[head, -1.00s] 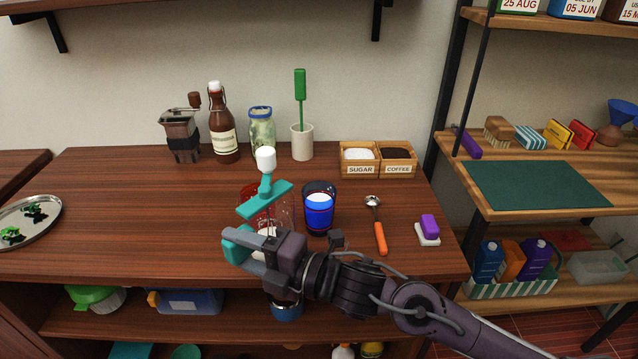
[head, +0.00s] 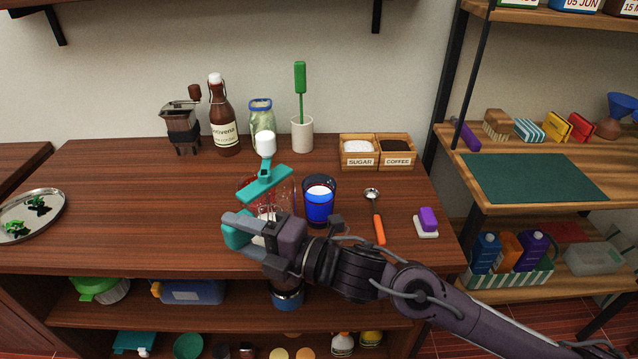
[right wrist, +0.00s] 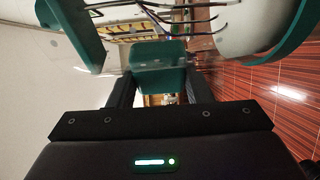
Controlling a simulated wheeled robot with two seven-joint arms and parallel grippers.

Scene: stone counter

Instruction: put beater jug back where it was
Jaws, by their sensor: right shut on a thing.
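The beater jug has a clear body, a teal lid (head: 265,184) with a white knob (head: 264,144) and a teal handle (head: 236,236). It is upright over the front middle of the counter. My right gripper (head: 248,234) is shut on the handle. The gripper hides the jug's lower part, so I cannot tell whether its base touches the counter. In the right wrist view the teal handle (right wrist: 158,80) lies between the fingers, with wire beaters (right wrist: 185,20) beyond. My left gripper is not in view.
A blue glass (head: 319,203) stands close to the jug's right. Something red and glassy is partly hidden behind the jug. An orange-handled spoon (head: 378,225) and a purple block (head: 428,218) lie farther right. A grinder, bottle, jar and brush holder (head: 302,135) line the back.

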